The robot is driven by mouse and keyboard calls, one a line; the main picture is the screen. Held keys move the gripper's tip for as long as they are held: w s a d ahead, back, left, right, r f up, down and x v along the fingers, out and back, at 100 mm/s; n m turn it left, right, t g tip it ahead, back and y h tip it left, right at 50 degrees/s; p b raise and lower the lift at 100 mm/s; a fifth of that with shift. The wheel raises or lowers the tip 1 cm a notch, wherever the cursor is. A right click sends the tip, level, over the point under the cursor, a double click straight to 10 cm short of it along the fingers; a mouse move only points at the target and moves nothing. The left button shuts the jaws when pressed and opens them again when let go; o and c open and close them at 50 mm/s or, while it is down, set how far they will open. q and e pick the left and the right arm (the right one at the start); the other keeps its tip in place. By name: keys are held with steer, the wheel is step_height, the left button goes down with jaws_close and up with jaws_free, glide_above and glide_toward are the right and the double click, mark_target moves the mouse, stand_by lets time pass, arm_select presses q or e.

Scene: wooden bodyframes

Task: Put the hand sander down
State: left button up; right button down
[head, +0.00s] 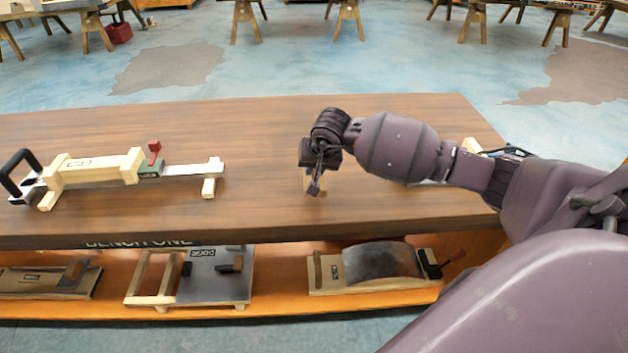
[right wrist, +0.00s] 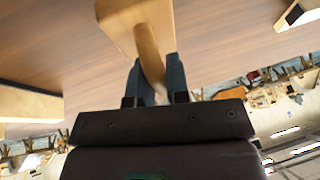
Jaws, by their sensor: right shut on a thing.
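My right gripper (head: 315,178) is over the middle right of the brown bench top (head: 250,130). In the right wrist view its two fingers (right wrist: 155,78) are shut on the rounded wooden handle of the hand sander (right wrist: 130,25), a pale wooden block. In the head view only a small pale piece of the sander (head: 309,183) shows below the gripper, close to the bench top; the rest is hidden. I cannot tell whether it touches the bench. My left gripper is not in view.
A wooden frame tool (head: 105,167) with a black handle and a red lever lies on the bench's left. Something pale and dark (head: 475,147) lies partly behind my right arm. The lower shelf (head: 280,300) holds several wooden tools. Bench top between the frame tool and my gripper is clear.

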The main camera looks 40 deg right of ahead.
steer(key=shift+f, duration=2.15)
steer(key=shift+f+b, duration=0.2)
steer(key=shift+b, duration=0.1)
steer(key=c, duration=1.1)
jaws_free()
steer(key=shift+r, duration=0.15)
